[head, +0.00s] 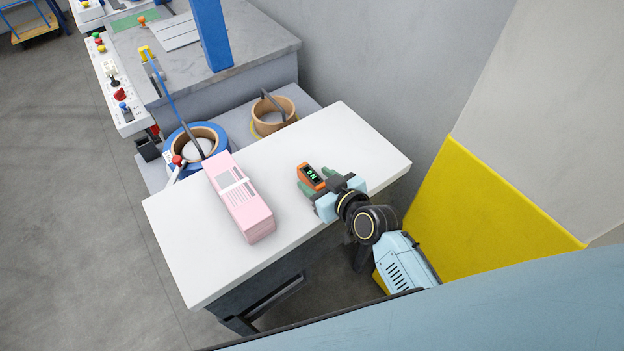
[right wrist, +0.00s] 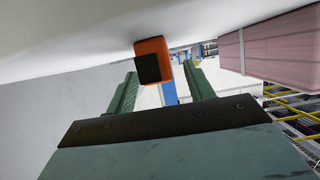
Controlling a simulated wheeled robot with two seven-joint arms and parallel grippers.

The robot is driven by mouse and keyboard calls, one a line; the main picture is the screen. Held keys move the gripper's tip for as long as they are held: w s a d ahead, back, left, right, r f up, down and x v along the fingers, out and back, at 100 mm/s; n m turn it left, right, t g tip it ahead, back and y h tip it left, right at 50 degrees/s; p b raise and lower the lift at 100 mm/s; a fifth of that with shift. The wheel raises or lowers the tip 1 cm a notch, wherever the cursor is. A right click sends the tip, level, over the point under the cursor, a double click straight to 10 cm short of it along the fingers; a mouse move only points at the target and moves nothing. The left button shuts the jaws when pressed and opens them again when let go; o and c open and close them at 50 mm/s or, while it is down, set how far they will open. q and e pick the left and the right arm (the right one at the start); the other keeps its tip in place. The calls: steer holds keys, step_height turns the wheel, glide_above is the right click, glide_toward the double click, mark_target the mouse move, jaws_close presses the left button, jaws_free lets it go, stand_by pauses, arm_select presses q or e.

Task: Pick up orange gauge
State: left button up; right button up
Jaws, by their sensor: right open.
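The orange gauge (head: 311,176) lies on the white tabletop (head: 340,140), with a dark face and green digits in the head view. In the right wrist view the gauge (right wrist: 152,59) shows as an orange block with a black face, ahead of and between the finger tips. My right gripper (head: 318,188) is open, its green fingers at the near side of the gauge. The right wrist view shows the two fingers (right wrist: 161,80) apart with nothing clasped between them. Whether a finger touches the gauge I cannot tell. My left gripper is not in view.
Strap rolls (head: 272,112) and a machine (head: 240,50) stand beyond the table. A yellow panel (head: 480,210) stands to the right. The tabletop's back right is clear.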

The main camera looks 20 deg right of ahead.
mark_target(314, 177)
steer(key=shift+x, duration=0.95)
jaws_close()
steer(key=shift+r+p, duration=1.05)
steer(key=shift+r, duration=4)
